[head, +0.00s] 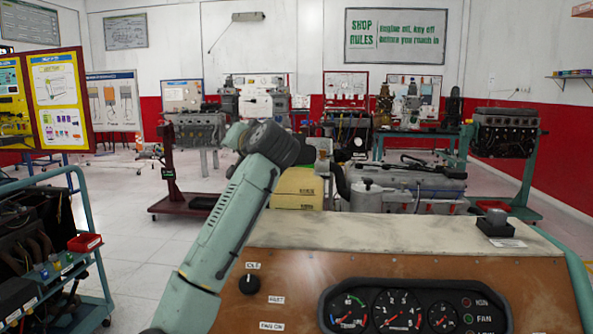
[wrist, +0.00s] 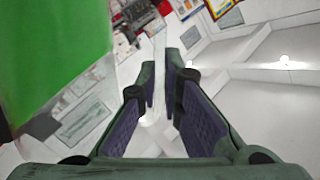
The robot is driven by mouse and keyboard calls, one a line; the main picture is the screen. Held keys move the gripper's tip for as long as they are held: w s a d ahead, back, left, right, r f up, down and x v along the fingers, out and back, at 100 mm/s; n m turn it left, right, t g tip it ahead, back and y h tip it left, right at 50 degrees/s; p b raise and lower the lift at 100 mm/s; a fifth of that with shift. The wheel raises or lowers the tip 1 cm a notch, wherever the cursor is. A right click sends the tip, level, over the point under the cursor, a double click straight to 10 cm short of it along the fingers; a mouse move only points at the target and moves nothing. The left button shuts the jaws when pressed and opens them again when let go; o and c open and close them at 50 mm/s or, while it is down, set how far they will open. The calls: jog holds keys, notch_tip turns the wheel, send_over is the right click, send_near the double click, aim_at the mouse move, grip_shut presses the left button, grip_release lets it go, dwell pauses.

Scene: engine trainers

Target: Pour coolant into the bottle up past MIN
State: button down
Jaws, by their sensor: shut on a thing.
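My gripper (wrist: 161,75) shows in the wrist view with its two dark padded fingers close together and a narrow pale gap between them. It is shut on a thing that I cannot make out. In the head view my arm and dark wrist hide the fingers. A pale yellow container (head: 298,187) with small dark marks stands just behind the console, to the right of my forearm and below my wrist. I cannot read its level or its MIN line. A bright green surface (wrist: 50,50) fills the upper left of the wrist view, close up; I cannot tell what it belongs to.
A brown console (head: 300,275) with gauges and a pale top is in front. A grey engine (head: 415,188) lies behind it. A teal cart (head: 90,255) stands at the left, and an engine on a stand (head: 505,135) at the right. Floor between is clear.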

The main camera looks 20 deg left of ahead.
jog(key=shift+w+d+r+m+y+p, duration=0.15)
jog(key=shift+d+r+m+p, duration=0.1)
jog(key=shift+r, duration=0.2)
jog(key=shift+w+d+r+m+y+p, duration=0.1)
jog(key=shift+w+d+r+m+p, duration=0.1)
jog(key=shift+r+m, duration=0.15)
jog(key=shift+w+d+r+m+y+p, duration=0.15)
jog(key=shift+r+m+p, duration=0.1)
jog(key=shift+r, duration=0.25)
